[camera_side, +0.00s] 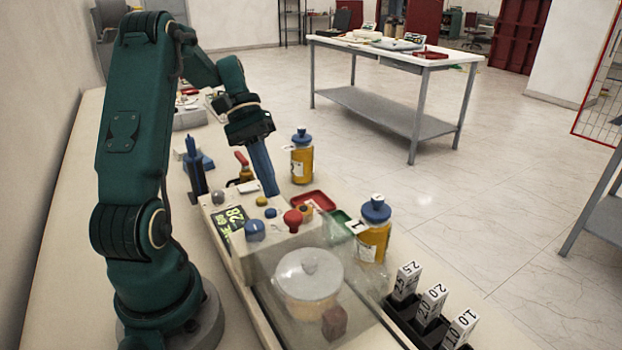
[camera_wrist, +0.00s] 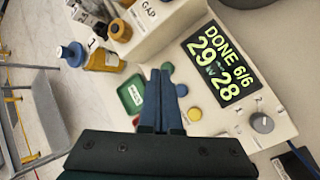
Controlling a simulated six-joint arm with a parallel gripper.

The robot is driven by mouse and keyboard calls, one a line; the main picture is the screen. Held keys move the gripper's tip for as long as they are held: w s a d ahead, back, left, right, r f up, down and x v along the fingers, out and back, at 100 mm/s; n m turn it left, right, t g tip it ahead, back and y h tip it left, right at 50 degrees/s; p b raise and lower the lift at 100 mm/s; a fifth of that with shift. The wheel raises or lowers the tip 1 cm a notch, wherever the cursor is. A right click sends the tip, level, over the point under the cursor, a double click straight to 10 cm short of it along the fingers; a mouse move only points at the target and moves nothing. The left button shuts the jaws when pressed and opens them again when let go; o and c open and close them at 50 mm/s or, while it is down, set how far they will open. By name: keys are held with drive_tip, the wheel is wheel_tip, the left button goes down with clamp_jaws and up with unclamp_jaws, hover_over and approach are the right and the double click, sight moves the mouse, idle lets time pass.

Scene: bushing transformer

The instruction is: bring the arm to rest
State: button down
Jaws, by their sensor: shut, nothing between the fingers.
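My gripper (camera_side: 271,188) hangs from the dark green arm with its blue fingers pointing down, above the back part of the control box (camera_side: 285,242). In the wrist view, my gripper's fingers (camera_wrist: 161,76) lie together with nothing between them. They appear over the box's buttons, beside the lit display (camera_wrist: 221,62), which reads "DONE 6/6" with 29 and 28 below. The arm is bent, with its upper part reaching over toward the box.
A lidded glass vessel (camera_side: 309,284) and brown block (camera_side: 334,322) sit at the front. Yellow bottles (camera_side: 302,163) (camera_side: 373,241), a red tray (camera_side: 314,201) and a green tray (camera_side: 338,227) stand right of the box. A black rack (camera_side: 428,329) holds numbered blocks. A blue stand (camera_side: 196,177) is left.

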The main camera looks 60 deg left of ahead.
drive_tip(key=shift+w+d+r+n+t+h, duration=0.15)
drive_tip(key=shift+d+n+h, duration=0.1)
drive_tip(key=shift+d+h, duration=0.25)
drive_tip(key=shift+w+d+r+n+t+h, duration=0.15)
drive_tip(key=shift+d+n+h, duration=0.15)
drive_tip(key=shift+d, duration=0.35)
drive_tip(key=c, duration=1.5)
unclamp_jaws()
drive_tip(key=shift+c, duration=0.2)
